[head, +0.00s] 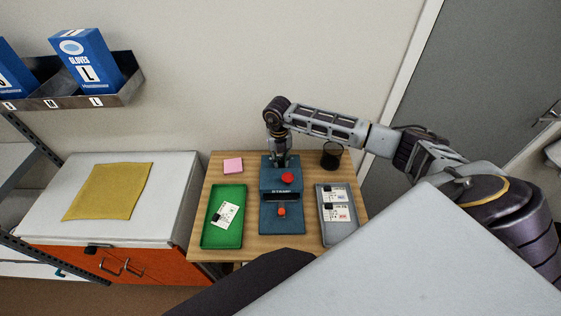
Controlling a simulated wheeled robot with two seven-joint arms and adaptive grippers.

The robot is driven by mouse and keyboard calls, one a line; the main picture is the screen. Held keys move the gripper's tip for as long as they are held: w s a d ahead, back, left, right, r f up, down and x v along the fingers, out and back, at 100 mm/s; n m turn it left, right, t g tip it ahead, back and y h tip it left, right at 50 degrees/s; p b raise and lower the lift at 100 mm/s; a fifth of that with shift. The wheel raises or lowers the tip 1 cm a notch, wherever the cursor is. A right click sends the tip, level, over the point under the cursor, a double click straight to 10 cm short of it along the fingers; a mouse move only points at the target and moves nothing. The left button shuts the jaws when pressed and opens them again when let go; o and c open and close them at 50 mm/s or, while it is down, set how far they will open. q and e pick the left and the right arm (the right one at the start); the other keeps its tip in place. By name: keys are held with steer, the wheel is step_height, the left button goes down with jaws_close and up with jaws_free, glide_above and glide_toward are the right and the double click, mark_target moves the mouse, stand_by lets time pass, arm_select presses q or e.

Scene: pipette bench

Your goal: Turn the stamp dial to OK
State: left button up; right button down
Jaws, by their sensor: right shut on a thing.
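The blue stamp machine (266,213) stands in the middle of the wooden table. It has a large red button (288,178) on its upper part and a smaller orange-red knob (282,211) near its front. My right gripper (280,164) reaches down from above at the machine's back end, behind the red button. It is shut on a small part there, seemingly the stamp dial, which the fingers hide. I cannot read any dial marking or setting. My left gripper is out of view.
A green tray (208,238) with a card lies left of the machine. A grey tray (338,231) with cards lies right. A pink pad (233,165) and a dark cup (331,155) stand at the back. A white cabinet with a yellow cloth (108,191) is further left.

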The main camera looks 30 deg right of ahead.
mark_target(279, 160)
steer(key=shift+n, duration=0.3)
steer(key=c, duration=1.2)
jaws_free()
steer(key=shift+r, duration=0.15)
step_height(279, 160, up, 12)
steer(key=shift+a, duration=0.25)
steer(key=shift+f, duration=0.2)
